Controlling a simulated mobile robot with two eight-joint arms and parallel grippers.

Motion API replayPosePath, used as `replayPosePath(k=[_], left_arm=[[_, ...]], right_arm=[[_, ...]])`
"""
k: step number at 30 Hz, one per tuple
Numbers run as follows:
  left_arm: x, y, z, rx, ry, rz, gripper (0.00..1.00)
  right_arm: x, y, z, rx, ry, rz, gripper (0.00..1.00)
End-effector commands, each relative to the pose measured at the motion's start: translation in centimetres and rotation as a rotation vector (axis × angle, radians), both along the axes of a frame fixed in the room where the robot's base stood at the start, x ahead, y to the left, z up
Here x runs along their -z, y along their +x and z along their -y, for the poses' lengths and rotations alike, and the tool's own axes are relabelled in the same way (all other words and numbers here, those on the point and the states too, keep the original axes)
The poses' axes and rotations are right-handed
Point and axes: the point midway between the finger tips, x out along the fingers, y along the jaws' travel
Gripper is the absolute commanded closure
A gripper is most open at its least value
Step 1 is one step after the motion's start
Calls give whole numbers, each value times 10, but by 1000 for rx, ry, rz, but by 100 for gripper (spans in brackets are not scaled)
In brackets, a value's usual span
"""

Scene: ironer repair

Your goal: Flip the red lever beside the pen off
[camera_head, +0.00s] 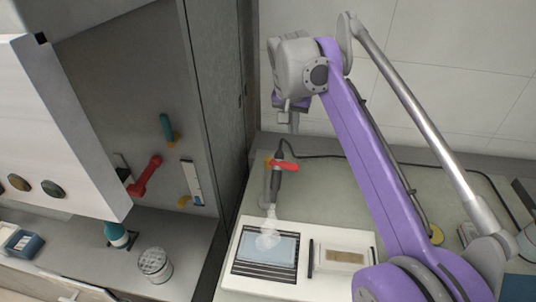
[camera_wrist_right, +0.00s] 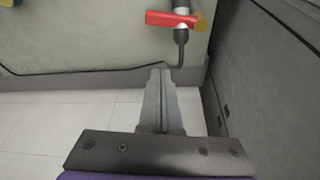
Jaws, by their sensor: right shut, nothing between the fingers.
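The red lever (camera_head: 287,166) lies crosswise at the upper end of the dark pen (camera_head: 275,188), which stands at the back of the workbench. In the right wrist view the red lever (camera_wrist_right: 168,18) sits at the top beside the dark pen (camera_wrist_right: 181,36), with a brass-coloured knob at its right end. My right gripper (camera_head: 294,128) is behind and above the lever, near the tiled wall, and small in the head view. In the wrist view its fingers (camera_wrist_right: 160,72) are together and empty, pointing toward the lever, with a visible gap. My left gripper is not in view.
A white unit with a dark-framed panel (camera_head: 240,266) stands in front of the pen, with pale smoke above it. A white box (camera_head: 341,273) is beside it. A black cable (camera_head: 330,156) runs right from the pen. A tall grey cabinet side (camera_head: 222,90) closes off the left.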

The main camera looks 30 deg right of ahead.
Motion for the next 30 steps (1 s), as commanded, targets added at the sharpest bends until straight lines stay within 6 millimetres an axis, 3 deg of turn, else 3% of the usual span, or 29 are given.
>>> replayPosePath(k=[14, 17, 30], left_arm=[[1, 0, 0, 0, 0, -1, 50], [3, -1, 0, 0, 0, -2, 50], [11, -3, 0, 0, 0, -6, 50]], right_arm=[[3, 2, 3, 9, -1, -1, 100], [14, 4, 6, 9, -1, -1, 100], [96, 21, 27, 8, 0, 0, 100]])
